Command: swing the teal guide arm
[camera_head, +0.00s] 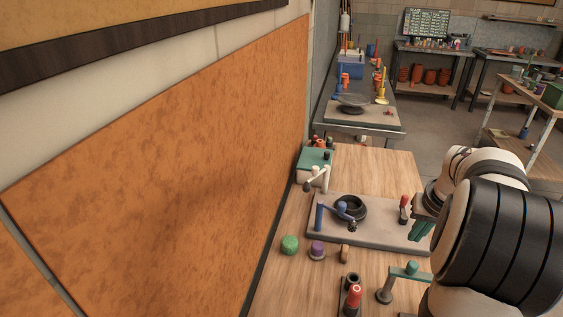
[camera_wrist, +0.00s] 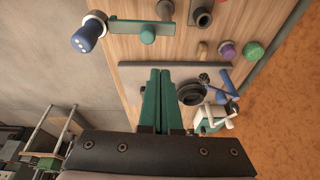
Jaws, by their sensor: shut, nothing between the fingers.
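The teal guide arm (camera_head: 410,272) is a flat bar reaching right from a grey round-based post at the front of the wooden table. It has a rounded teal knob on top, and my own arm hides part of its right side. In the wrist view the teal guide arm (camera_wrist: 150,27) lies at the top, beyond my fingertips. My gripper (camera_head: 420,231) has teal fingers, and is over the right side of the grey slab, apart from the guide arm. In the wrist view my gripper (camera_wrist: 160,72) shows its fingers together and empty.
The grey slab (camera_head: 375,232) carries a dark ring (camera_head: 351,207), a blue crank arm (camera_head: 322,217) and a red-topped handle (camera_head: 404,204). A green knob (camera_head: 290,244), a purple knob (camera_head: 317,249) and a red-topped peg (camera_head: 353,297) stand in front. An orange wall panel borders the left.

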